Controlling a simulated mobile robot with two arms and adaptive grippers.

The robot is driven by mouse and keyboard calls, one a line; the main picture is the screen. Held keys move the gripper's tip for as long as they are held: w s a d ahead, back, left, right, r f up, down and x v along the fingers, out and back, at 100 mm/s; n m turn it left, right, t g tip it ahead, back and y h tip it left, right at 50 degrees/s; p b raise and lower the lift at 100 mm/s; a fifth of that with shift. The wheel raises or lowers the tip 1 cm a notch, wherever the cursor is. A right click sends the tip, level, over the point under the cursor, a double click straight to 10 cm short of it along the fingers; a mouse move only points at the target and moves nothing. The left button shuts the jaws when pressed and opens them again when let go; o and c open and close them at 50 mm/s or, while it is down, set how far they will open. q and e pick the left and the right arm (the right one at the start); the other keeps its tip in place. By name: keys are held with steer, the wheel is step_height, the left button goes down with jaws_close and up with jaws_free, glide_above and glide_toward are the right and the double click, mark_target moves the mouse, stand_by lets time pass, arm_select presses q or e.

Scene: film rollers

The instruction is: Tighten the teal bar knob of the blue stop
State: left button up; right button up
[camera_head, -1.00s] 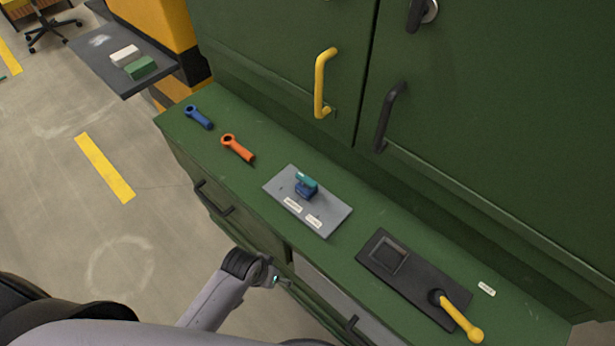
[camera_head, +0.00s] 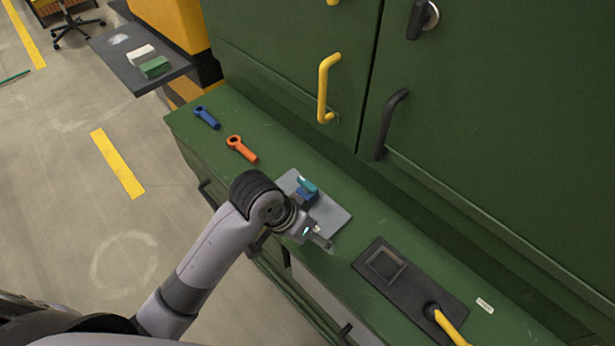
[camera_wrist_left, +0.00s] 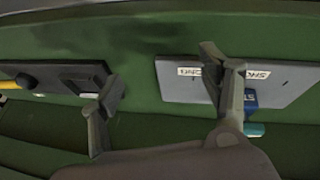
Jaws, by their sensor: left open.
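The blue stop (camera_head: 307,198) stands on a grey plate (camera_head: 336,216) on the green bench top. Its teal bar knob (camera_head: 307,186) sits on top of it. In the left wrist view the blue stop (camera_wrist_left: 250,98) and teal knob (camera_wrist_left: 254,130) show partly, behind and beside one finger. My left gripper (camera_head: 322,241) is over the front edge of the grey plate, near the stop but apart from it. In the left wrist view its fingers (camera_wrist_left: 160,100) are spread with nothing between them. My right gripper is not in view.
A blue wrench (camera_head: 207,118) and an orange wrench (camera_head: 242,149) lie left of the plate. A black fixture (camera_head: 400,287) with a yellow lever (camera_head: 450,328) lies to the right. Green cabinet doors with a yellow handle (camera_head: 324,88) and a black handle (camera_head: 388,124) rise behind.

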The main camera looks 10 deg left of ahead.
arm_select(q)
steer(key=w+d+r+m+g, duration=0.2)
steer(key=w+r, duration=0.5)
step_height(320, 180, up, 13)
steer(key=y, duration=0.4)
glide_above(307, 182)
steer(key=shift+n+g, duration=0.3)
steer(key=shift+n, duration=0.1)
step_height(307, 182, down, 17)
steer(key=shift+f+p, duration=0.1)
steer(key=shift+p, duration=1)
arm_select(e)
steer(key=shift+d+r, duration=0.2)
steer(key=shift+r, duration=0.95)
arm_select(q)
steer(key=c, duration=1.2)
steer(key=shift+o, duration=0.2)
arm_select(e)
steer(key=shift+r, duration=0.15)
